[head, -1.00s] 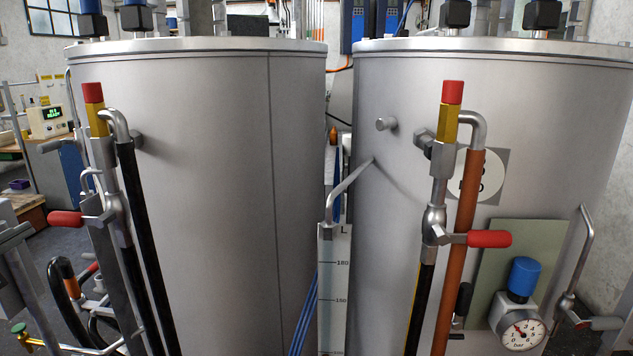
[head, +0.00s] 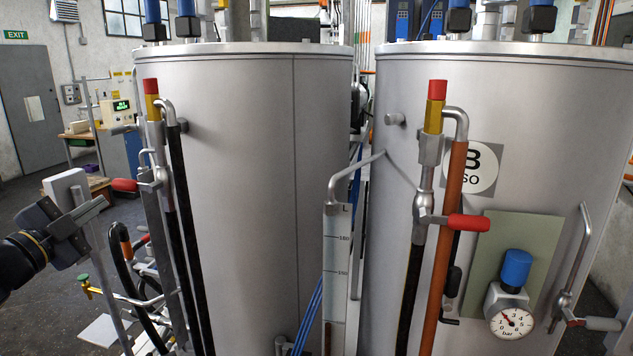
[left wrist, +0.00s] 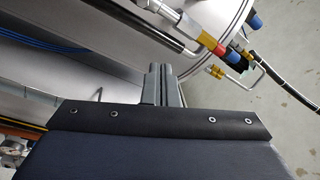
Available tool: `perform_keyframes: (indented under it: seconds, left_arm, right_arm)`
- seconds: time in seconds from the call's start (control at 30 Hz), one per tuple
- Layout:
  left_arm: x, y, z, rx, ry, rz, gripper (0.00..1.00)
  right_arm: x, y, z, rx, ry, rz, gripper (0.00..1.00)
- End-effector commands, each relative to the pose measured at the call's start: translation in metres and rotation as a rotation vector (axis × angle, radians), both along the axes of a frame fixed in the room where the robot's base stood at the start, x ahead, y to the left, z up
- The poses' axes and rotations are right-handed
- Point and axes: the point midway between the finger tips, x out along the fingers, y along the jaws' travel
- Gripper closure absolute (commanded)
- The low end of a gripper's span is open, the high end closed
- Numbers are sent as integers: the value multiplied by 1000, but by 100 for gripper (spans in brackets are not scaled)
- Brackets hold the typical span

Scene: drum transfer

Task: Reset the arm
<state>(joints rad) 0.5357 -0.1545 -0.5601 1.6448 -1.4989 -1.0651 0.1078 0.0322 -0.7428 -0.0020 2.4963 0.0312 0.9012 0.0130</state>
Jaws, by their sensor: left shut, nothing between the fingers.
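My left gripper (head: 94,208) is at the left edge of the head view, on a dark arm, left of the left drum and apart from it. Its fingers also show in the left wrist view (left wrist: 161,82), closed together with nothing between them. The left drum (head: 235,200) is a tall grey cylinder. The right drum (head: 560,160) is a like cylinder with a round "B" label (head: 476,168). My right gripper is not in view.
Red valve handles (head: 468,222) and hoses stick out in front of both drums. A pressure gauge (head: 511,319) is on the right drum. A level scale (head: 337,250) stands between the drums. A grey post (head: 95,245) is near my left gripper. Open floor (head: 40,240) lies at the left.

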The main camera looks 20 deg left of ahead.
Motion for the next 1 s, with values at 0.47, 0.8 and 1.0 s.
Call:
perform_keyframes:
  seconds: [0.47,0.8,1.0]
  left_arm:
    - [10,-22,-12,-515,-120,263,100]
    - [-14,-191,-164,-1225,411,357,100]
    - [-70,-301,-230,-1389,833,328,100]
  right_arm:
    - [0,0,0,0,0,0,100]
    - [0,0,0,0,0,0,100]
    - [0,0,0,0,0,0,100]
